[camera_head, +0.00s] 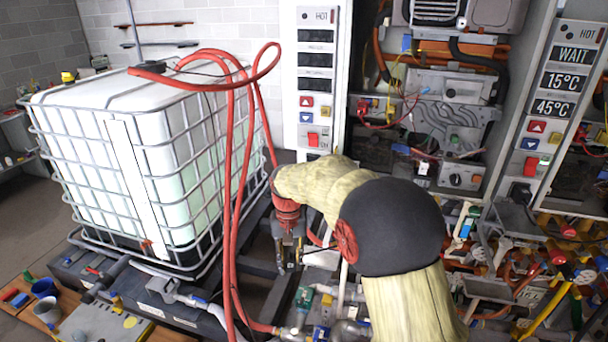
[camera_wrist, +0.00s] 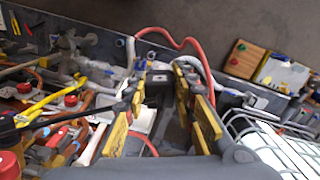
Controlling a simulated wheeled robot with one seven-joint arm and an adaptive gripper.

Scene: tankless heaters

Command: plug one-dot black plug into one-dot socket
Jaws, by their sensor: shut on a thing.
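My gripper (camera_head: 288,245) hangs low in front of the left heater panel (camera_head: 309,85), next to the white tank. In the wrist view, my gripper's yellow and black fingers (camera_wrist: 162,72) are closed around a dark block, which looks like the black plug (camera_wrist: 159,91). Its dot marking cannot be made out. The left panel's displays are dark, and my arm hides its lower part, so no one-dot socket can be picked out there. Another black plug (camera_head: 520,193) with a black cable sits at the bottom of the right heater panel (camera_head: 566,85).
A white caged tank (camera_head: 150,160) fills the left, with red hoses (camera_head: 232,190) looping in front of it. Pipes, valves and cables (camera_head: 545,270) crowd the lower right. A wooden board with cups (camera_head: 45,311) is at lower left.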

